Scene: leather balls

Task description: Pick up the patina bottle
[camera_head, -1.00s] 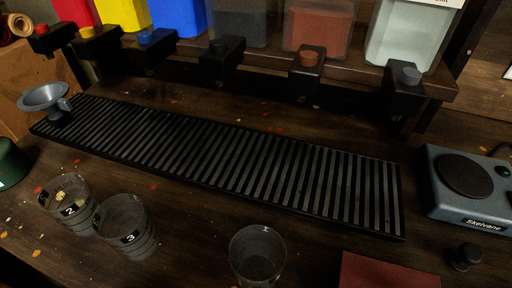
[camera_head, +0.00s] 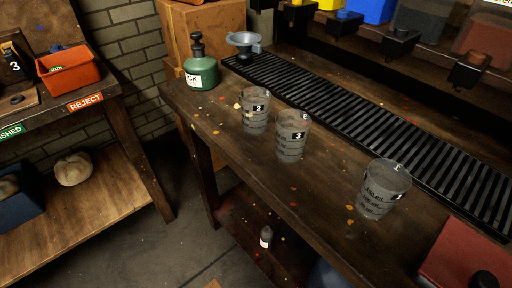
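A green bottle (camera_head: 200,73) with a black pump top stands upright at the left end of the dark wooden bench. Its white label is only partly readable, ending in "CK". A small dark bottle (camera_head: 266,237) with a pale label stands on the shelf below the bench. Its label is too small to read, so I cannot tell which bottle is the patina one. Neither of my grippers is in view.
Clear cups marked 2 (camera_head: 255,112) and 3 (camera_head: 291,137) and another cup (camera_head: 382,190) stand along the bench (camera_head: 330,185). A red REJECT bin (camera_head: 68,75) sits on the left table.

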